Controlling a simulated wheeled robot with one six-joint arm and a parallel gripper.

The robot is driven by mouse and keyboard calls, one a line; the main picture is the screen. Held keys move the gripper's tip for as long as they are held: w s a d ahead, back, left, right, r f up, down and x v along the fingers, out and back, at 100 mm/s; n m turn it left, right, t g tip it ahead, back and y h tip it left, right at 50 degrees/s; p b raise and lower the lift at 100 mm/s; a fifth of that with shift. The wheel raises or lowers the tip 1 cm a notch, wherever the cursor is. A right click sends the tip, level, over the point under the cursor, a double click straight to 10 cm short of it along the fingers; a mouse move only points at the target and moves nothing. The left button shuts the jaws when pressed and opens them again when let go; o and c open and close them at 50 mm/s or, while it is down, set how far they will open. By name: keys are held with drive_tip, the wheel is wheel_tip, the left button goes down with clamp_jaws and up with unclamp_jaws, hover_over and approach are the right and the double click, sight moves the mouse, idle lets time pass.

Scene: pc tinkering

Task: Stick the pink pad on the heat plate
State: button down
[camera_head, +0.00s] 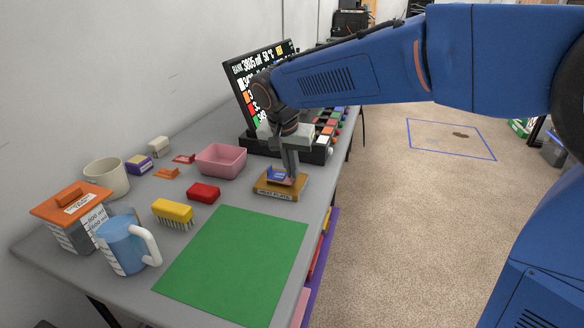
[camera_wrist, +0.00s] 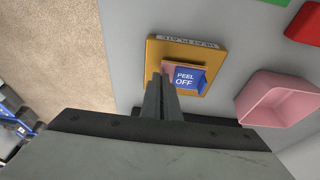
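The heat plate (camera_head: 266,189) is a tan, labelled block near the right edge of the table; the wrist view shows its square golden face (camera_wrist: 187,52). The pink pad (camera_wrist: 169,70) lies over the plate, mostly covered by a blue film (camera_wrist: 185,77) reading "PEEL OFF"; the film also shows in the head view (camera_head: 278,176). I cannot tell if the pad touches the plate all over. My gripper (camera_head: 291,178) points down at the plate. Its fingers (camera_wrist: 160,78) are close together at the pad's near edge. Whether anything thin is between them is hidden.
A pink bin (camera_head: 220,161) and red block (camera_head: 203,193) stand left of the plate. A yellow brush (camera_head: 173,212), blue jug (camera_head: 123,246) and orange-lidded container (camera_head: 70,213) are farther left. A black display (camera_head: 242,82) stands behind. The green mat (camera_head: 237,262) is bare.

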drive_tip(key=shift+f, duration=0.45)
idle(1.3)
drive_tip(key=c, duration=2)
unclamp_jaws()
drive_tip(key=shift+r, duration=0.1)
drive_tip(key=v, duration=1.7)
drive_tip(key=shift+s+r, duration=0.1)
drive_tip(key=shift+s, duration=0.05)
